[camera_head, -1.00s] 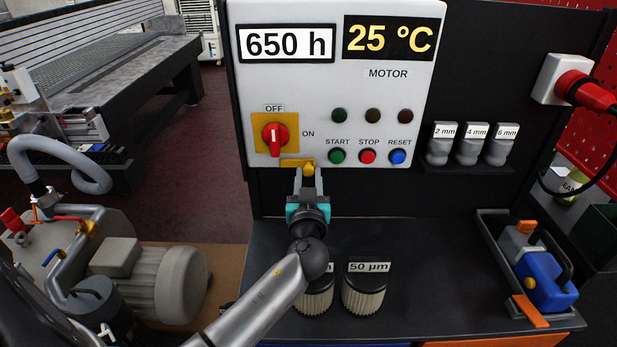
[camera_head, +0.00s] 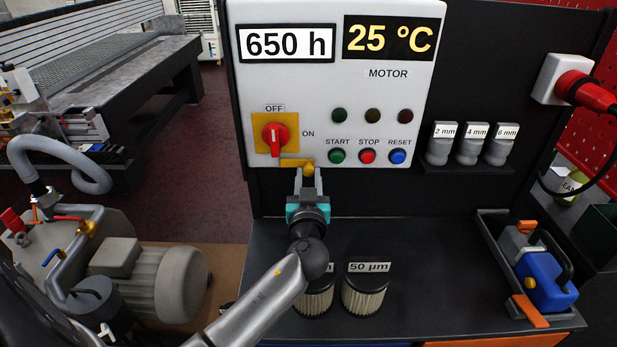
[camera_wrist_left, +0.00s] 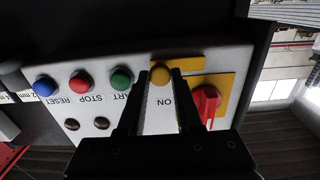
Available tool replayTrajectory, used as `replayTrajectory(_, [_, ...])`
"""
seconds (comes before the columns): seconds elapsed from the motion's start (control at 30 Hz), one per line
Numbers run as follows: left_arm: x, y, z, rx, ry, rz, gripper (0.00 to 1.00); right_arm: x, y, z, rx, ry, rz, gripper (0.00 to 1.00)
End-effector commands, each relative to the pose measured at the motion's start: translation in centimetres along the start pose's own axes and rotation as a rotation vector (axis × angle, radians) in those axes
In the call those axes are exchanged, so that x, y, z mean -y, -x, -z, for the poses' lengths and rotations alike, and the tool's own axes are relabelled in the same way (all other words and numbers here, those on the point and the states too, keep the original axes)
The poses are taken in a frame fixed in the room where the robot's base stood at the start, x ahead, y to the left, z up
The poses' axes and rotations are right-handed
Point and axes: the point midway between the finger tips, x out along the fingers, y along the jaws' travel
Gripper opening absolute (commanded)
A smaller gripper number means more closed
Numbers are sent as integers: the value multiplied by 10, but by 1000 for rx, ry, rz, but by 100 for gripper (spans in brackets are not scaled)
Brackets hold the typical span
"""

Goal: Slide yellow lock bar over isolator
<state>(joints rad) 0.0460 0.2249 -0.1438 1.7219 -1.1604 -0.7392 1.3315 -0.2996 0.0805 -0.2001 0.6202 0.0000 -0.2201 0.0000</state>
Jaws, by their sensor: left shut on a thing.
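The red isolator knob (camera_head: 276,134) sits on a yellow square plate, upright at the OFF label. The yellow lock bar (camera_head: 294,163) lies just below that plate, with a round yellow knob (camera_head: 308,170) at its right end. My left gripper (camera_head: 308,185) is shut on this knob from below. In the left wrist view the yellow knob (camera_wrist_left: 160,74) shows between the fingertips, and the lock bar (camera_wrist_left: 188,66) and red isolator knob (camera_wrist_left: 207,104) lie to the right. The bar is beside the isolator knob, not across it. My right gripper is out of view.
The START (camera_head: 337,156), STOP (camera_head: 367,156) and RESET (camera_head: 398,156) buttons are right of the lock bar. Filter cartridges (camera_head: 364,295) stand on the black shelf below, near my left arm. A blue tool (camera_head: 545,280) lies in a tray at right.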

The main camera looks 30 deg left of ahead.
Motion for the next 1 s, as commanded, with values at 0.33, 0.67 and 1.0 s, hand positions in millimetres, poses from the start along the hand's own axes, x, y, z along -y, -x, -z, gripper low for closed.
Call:
replayTrajectory(0.33, [0,0,-1,2,0,0,0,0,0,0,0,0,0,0])
replayTrajectory(0.67, [39,0,-3,4,-1,2,0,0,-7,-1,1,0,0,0])
replayTrajectory(1.0, [44,0,-2,3,-1,0,0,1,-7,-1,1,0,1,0])
